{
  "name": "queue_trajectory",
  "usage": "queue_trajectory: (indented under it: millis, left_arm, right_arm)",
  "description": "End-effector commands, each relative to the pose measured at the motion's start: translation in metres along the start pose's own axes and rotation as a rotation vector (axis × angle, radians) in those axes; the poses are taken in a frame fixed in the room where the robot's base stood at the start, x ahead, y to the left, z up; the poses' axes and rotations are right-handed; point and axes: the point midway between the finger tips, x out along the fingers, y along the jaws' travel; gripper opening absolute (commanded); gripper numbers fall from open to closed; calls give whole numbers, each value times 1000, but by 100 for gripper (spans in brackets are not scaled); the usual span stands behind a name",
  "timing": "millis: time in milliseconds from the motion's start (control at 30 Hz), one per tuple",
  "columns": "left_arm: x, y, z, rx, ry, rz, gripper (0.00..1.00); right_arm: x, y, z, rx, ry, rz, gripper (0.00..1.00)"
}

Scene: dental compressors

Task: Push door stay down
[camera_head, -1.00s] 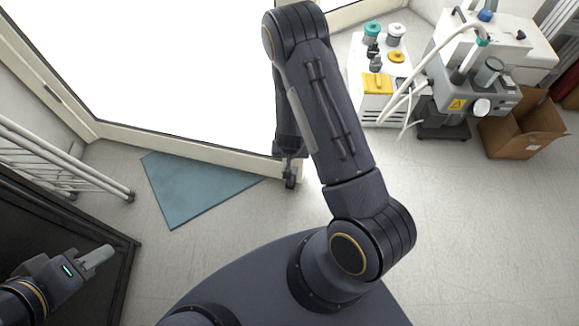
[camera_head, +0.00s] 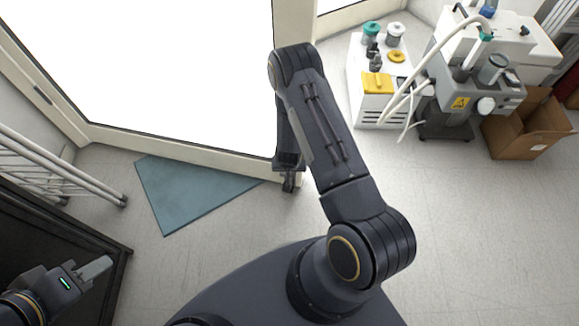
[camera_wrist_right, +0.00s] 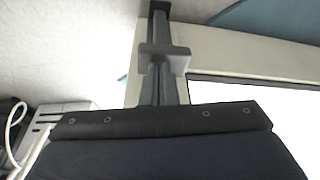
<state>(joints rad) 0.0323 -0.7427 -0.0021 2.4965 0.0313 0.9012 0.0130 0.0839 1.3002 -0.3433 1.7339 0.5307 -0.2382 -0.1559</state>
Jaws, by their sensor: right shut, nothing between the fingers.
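The door stay (camera_head: 288,184) is a small dark fitting at the bottom corner of the white glass door (camera_head: 200,152). In the right wrist view the stay (camera_wrist_right: 161,28) shows as a grey upright with a bracket and a dark end beside the pale door frame (camera_wrist_right: 215,48). My right gripper (camera_head: 288,162) is shut and empty, down at this door corner, at or just over the stay. Its fingers are hard to tell from the stay, so I cannot tell whether they touch. My left gripper (camera_head: 96,268) is shut and empty at lower left, away from the door.
A blue-grey mat (camera_head: 190,190) lies on the floor by the door. A white rail rack (camera_head: 65,170) and a dark tray (camera_head: 108,290) are at left. A white compressor cabinet (camera_head: 372,100), a grey machine (camera_head: 470,95) and a cardboard box (camera_head: 530,125) stand at right.

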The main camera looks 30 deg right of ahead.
Motion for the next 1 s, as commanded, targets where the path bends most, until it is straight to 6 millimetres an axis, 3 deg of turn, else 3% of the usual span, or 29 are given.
queue_trajectory:
  millis: [367, 667, 1000]
  left_arm:
    - [2, -1, 1, 0, 0, 0, 36]
    - [27, -12, 14, 0, 0, 0, 36]
    - [25, -11, 12, 0, 0, 0, 36]
  right_arm:
    - [3, 0, 1, 0, 0, 0, 0]
    - [40, 0, 12, -1, -1, 0, 0]
    - [38, 0, 12, 0, 0, 0, 0]
